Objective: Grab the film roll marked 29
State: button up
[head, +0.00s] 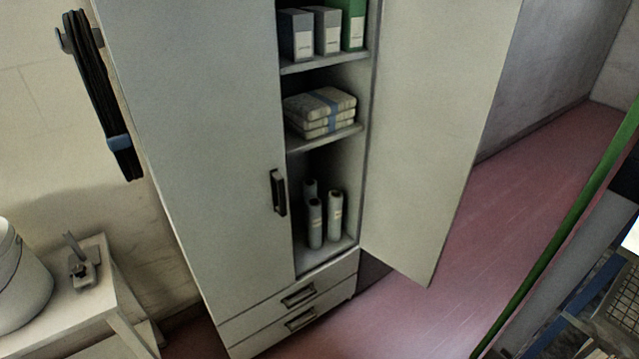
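My gripper is not in view.
The cabinet's left door (200,150) is shut, its right door (440,130) swung open. Higher shelves hold binders (327,30) and a strapped stack (320,110). A bench (100,300) stands at left. Pink floor (520,190) is clear to the right.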

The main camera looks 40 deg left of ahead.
aim_at(315, 225)
jog(key=u, duration=0.75)
jog(key=i, duration=0.85)
jog(key=u, duration=0.9)
